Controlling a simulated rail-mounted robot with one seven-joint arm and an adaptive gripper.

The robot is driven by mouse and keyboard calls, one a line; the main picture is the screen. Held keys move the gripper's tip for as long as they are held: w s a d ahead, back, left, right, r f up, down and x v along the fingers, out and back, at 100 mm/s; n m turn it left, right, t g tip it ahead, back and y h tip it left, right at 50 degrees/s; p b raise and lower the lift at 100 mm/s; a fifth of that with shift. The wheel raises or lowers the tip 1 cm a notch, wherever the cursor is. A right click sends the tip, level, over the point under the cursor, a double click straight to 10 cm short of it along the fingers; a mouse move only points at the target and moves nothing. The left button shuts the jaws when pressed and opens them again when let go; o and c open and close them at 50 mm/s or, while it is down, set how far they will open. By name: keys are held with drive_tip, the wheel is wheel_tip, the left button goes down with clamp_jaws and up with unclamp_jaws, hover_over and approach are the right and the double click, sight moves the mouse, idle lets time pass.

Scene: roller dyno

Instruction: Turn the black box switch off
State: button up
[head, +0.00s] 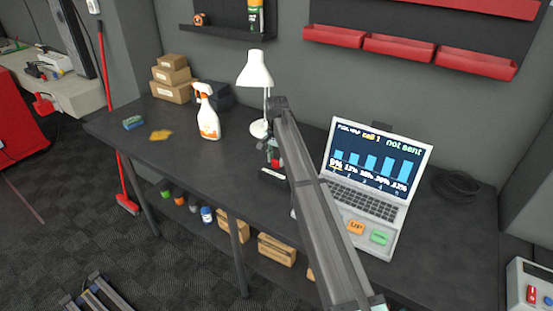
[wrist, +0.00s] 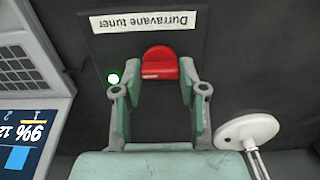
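The black box (wrist: 180,25) fills the upper middle of the wrist view. I cannot tell whether a finger touches the switch. In the head view the box (head: 272,174) sits on the dark bench, largely hidden behind my arm. A bit of red shows there beside the arm.
A laptop (head: 372,190) reading "not sent" stands right of the box. A white desk lamp (head: 256,70) stands behind it. A spray bottle (head: 208,118), cardboard boxes (head: 172,78) and a yellow cloth (head: 161,135) are to the left.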

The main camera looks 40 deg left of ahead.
drive_tip(key=shift+f+n, duration=0.1)
drive_tip(key=shift+n, duration=0.2)
drive_tip(key=n+b, duration=0.2)
drive_tip(key=n, duration=0.1)
drive_tip(key=shift+f, duration=0.1)
drive_tip(key=n+b, duration=0.1)
drive_tip(key=n, duration=0.3)
drive_tip(key=shift+n, duration=0.4)
drive_tip(key=n+b, duration=0.1)
drive_tip(key=n, duration=0.3)
drive_tip(key=shift+n, duration=0.3)
drive_tip(key=n+b, duration=0.1)
drive_tip(key=n, duration=0.3)
drive_tip(key=shift+n, duration=0.4)
drive_tip(key=o, duration=1.1)
drive_tip(key=shift+o, duration=0.2)
drive_tip(key=shift+r, duration=0.2)
